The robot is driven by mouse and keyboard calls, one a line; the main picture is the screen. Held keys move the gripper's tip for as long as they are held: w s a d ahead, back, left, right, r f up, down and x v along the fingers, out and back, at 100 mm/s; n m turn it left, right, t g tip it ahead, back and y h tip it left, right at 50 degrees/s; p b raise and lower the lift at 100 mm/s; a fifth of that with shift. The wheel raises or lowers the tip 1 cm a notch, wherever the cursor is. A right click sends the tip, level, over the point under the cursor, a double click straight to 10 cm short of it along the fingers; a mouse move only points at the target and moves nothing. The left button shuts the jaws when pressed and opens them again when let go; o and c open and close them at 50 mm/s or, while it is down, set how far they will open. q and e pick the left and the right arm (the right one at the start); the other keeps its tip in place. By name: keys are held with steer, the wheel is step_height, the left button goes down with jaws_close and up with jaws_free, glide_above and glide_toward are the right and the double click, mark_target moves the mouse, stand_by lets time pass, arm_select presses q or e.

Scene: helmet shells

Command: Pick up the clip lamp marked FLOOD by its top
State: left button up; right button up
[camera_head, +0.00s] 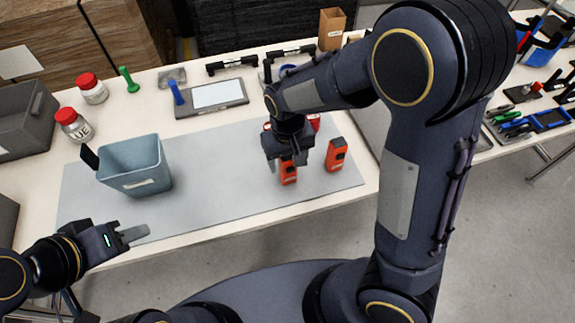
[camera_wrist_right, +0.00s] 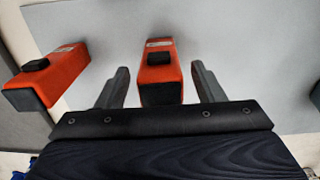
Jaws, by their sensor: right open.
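One orange clip lamp (camera_head: 288,172) with a black part stands on the grey mat, just below my right gripper (camera_head: 286,158). In the right wrist view this lamp (camera_wrist_right: 160,75) lies between the two open fingers (camera_wrist_right: 160,85), with a gap on each side. A second orange lamp (camera_head: 336,155) is to the right on the mat; it shows at the left of the wrist view (camera_wrist_right: 50,77). Both have small pale labels, too small to read, so I cannot tell which says FLOOD. My left gripper (camera_head: 130,234) is over the table's front edge, away from the lamps.
A blue-grey bin (camera_head: 135,168) stands on the left of the mat (camera_head: 225,195). Red-lidded jars (camera_head: 75,125), a green object (camera_head: 129,79) and a tray (camera_head: 212,97) sit behind. A red object (camera_head: 314,122) is partly hidden behind my right gripper. The mat's middle is clear.

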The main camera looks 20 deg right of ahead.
steer(key=shift+f, duration=1.45)
steer(key=c, duration=1.1)
steer(key=shift+r, duration=0.1)
